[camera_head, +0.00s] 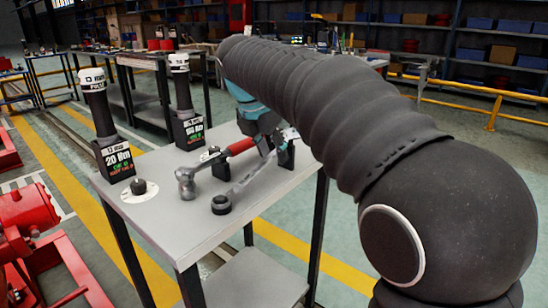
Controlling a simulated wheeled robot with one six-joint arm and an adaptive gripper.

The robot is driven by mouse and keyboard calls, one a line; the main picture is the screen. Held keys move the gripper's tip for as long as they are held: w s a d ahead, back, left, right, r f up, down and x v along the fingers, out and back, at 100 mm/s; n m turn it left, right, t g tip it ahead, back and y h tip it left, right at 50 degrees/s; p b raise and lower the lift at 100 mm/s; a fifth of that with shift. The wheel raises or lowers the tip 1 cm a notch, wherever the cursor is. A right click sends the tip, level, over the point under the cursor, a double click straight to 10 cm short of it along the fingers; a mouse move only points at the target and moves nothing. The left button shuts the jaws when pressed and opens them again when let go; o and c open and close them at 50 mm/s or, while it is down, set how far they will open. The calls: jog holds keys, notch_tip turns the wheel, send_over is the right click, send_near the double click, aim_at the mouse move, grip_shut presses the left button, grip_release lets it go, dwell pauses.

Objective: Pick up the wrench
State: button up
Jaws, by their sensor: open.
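A silver wrench (248,179) lies on the grey worktable (205,226), running from a dark round piece at its near end up toward my gripper. My gripper (270,150) is open, with a teal body and dark fingers, low over the far part of the wrench and the hammer handle. My black sleeved arm hides part of the gripper. I cannot tell whether the fingers touch the wrench.
Two black torque tools with labelled bases, one near (106,130) and one farther back (183,105), stand upright along the table's left side. A small dark knob on a white disc (139,188) sits near the left edge. The table's front is clear. Red machinery (30,225) stands at left.

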jog(key=shift+w+d+f, duration=0.15)
jog(key=shift+w+f, duration=0.05)
jog(key=shift+f, duration=0.4)
grip_shut()
jog(key=shift+r, duration=0.15)
